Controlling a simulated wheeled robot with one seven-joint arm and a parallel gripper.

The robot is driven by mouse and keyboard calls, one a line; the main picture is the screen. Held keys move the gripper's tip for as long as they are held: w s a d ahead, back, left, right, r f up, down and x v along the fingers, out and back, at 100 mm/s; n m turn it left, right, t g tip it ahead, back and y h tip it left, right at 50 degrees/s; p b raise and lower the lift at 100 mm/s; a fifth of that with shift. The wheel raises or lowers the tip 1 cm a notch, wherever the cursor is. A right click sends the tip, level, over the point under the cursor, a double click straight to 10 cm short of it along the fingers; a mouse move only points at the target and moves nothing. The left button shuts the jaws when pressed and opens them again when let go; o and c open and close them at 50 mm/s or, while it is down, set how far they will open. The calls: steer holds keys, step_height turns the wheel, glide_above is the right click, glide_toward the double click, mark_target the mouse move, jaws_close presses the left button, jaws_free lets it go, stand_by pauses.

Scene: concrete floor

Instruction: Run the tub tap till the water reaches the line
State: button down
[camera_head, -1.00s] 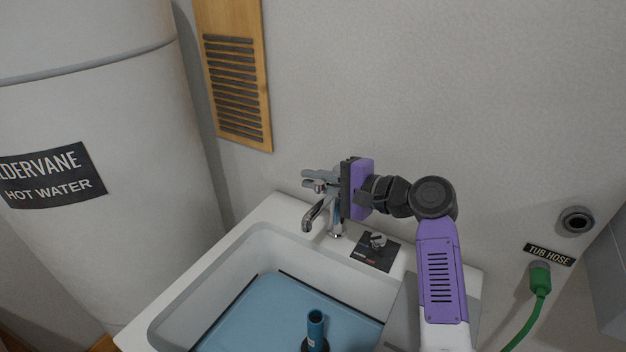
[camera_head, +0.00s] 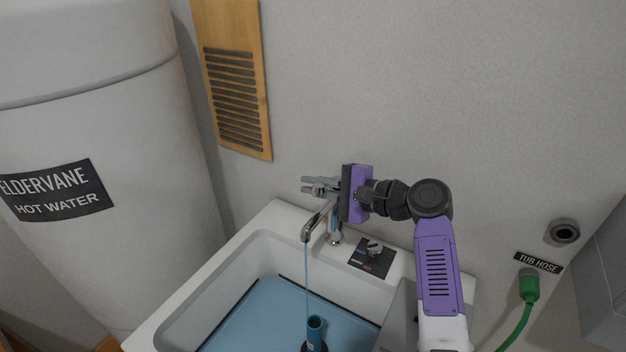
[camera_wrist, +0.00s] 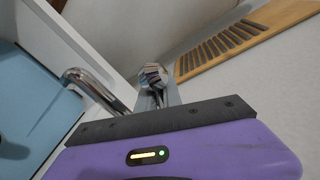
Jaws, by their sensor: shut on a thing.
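The chrome tub tap (camera_head: 316,220) stands on the back rim of the white tub (camera_head: 235,275). A thin stream of water (camera_head: 307,275) falls from its spout. Blue water (camera_head: 270,315) lies in the tub, with a dark line (camera_head: 345,306) along the tub wall at its edge. My gripper (camera_head: 318,188) is shut on the tap's handle (camera_wrist: 152,74) above the spout; the fingers hide much of the handle. The spout also shows in the wrist view (camera_wrist: 85,78).
A blue upright pipe (camera_head: 316,328) stands in the tub near the stream. A dark plate with a knob (camera_head: 374,250) sits on the rim right of the tap. A green hose (camera_head: 529,290) hangs at right. A water heater (camera_head: 100,130) stands at left.

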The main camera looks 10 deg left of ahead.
steer(key=shift+s+a+r+g, duration=0.2)
steer(key=shift+s+a+g, duration=0.1)
steer(key=shift+a, duration=0.15)
steer(key=c, duration=1.5)
jaws_free()
steer(key=shift+r, duration=0.1)
steer(key=v, duration=0.8)
steer(key=shift+b, duration=0.45)
steer(key=shift+w, duration=0.1)
